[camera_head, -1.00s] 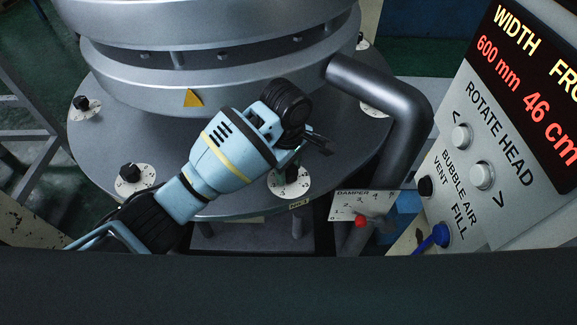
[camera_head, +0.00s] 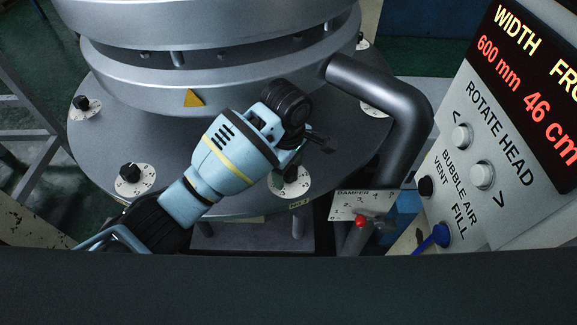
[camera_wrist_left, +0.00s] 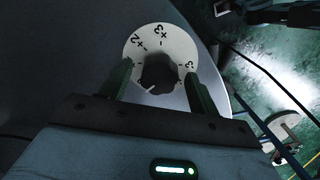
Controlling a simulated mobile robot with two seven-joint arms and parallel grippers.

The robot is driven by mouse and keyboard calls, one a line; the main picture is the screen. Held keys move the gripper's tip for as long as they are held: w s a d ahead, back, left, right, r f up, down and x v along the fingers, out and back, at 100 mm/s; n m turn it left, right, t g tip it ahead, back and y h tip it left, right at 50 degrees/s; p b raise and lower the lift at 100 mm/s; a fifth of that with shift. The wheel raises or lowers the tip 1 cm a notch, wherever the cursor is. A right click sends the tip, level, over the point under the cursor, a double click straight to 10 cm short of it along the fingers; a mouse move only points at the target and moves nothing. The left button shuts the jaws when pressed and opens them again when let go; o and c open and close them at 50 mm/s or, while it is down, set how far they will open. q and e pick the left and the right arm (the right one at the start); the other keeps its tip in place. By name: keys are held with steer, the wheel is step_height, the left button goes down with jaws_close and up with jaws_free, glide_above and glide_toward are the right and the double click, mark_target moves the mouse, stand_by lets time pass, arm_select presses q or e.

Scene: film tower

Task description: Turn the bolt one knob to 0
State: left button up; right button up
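A black knob (camera_wrist_left: 158,72) sits on a round white dial (camera_wrist_left: 160,42) with numbers such as +2 and +3. The knob's white mark points to the lower left in the left wrist view. In the head view this dial (camera_head: 299,183) is at the front rim of the round grey plate, its knob partly hidden by my gripper. A small label (camera_head: 300,204) below it is too small to read surely. My left gripper (camera_head: 318,143) is above the dial. In the left wrist view its fingers stand on both sides of the knob, with a gap on each side. My right gripper is not shown.
Other knobs on white dials stand around the plate (camera_head: 235,190), one at left front (camera_head: 131,173) and one at far left (camera_head: 84,103). A thick grey pipe (camera_head: 400,105) bends down at the right. A control panel (camera_head: 510,190) and a red-tipped damper lever (camera_head: 360,221) are further right.

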arm_select(q)
steer(key=shift+s+r, duration=0.15)
steer(key=shift+r, duration=3.8)
